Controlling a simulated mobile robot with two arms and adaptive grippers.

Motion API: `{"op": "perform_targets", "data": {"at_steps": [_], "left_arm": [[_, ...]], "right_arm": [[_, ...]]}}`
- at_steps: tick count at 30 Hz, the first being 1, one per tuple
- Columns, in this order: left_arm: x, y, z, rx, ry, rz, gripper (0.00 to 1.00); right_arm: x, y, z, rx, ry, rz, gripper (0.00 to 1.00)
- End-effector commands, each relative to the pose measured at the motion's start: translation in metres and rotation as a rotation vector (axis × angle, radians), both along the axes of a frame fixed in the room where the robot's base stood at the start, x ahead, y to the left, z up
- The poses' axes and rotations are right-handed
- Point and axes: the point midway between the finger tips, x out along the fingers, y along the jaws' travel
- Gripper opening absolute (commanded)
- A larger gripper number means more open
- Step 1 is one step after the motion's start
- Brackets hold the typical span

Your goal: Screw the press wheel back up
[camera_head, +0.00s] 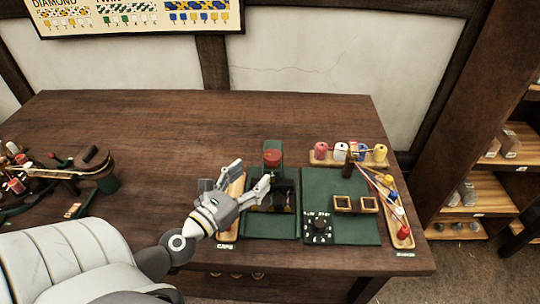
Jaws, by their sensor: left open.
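The press wheel appears to be the red round piece (272,157) on the small green press (272,145) at the middle of the table. Dark parts (276,198) lie just below it on a green base. My left gripper (252,174) is open, its two fingers spread, just left of and below the red wheel. Nothing shows between its fingers, and it appears apart from the wheel. How high the wheel sits on its screw is too small to tell. My right gripper is not in view.
A wooden tray marked caps (228,236) is partly behind my gripper. To the right are a green mat (345,225) with a black dial (318,229), thread spools (341,151) and a slanted tray (404,242). The table's back left is clear.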

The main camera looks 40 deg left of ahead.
Motion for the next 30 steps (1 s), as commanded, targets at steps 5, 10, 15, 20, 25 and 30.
{"op": "perform_targets", "data": {"at_steps": [5, 10, 15, 20, 25, 30], "left_arm": [[0.025, -0.001, 0.005, 0.0, -0.002, -0.001, 0.65], [0.048, -0.002, 0.004, 0.002, -0.002, 0.0, 0.65], [0.067, -0.003, 0.002, 0.001, -0.001, 0.0, 0.65], [0.078, -0.003, 0.002, 0.002, -0.001, -0.001, 0.65], [0.082, -0.003, 0.0, 0.002, 0.001, -0.001, 0.65], [0.082, -0.003, 0.0, 0.002, 0.001, -0.001, 0.65]], "right_arm": [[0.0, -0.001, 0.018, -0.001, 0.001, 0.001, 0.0], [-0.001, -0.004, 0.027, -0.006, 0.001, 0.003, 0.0], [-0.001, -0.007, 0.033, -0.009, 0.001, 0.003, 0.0], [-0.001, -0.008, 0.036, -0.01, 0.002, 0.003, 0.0], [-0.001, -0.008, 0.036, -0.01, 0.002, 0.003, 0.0], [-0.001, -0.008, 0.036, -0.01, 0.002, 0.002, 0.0]]}}
